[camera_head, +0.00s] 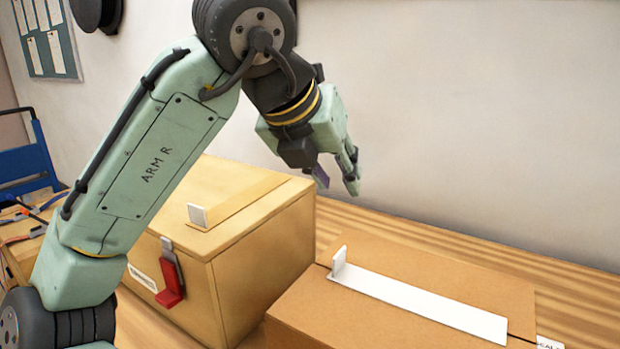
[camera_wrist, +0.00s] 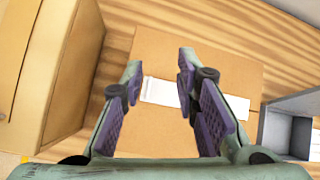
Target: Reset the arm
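My gripper shows in the wrist view (camera_wrist: 160,75) with its two fingers spread apart and nothing between them. Its purple finger pads face each other over a cardboard box. In the head view my gripper (camera_head: 338,178) hangs from my raised green arm, in the air above and behind the boxes. The gap between its fingers is hard to see from there.
A yellow-tan box (camera_head: 265,270) with a red latch (camera_head: 171,280) stands at centre. A lower cardboard box (camera_head: 400,262) with a white strip (camera_head: 420,305) lies to its right. A grey open bin (camera_wrist: 275,125) shows in the wrist view. A wall stands behind.

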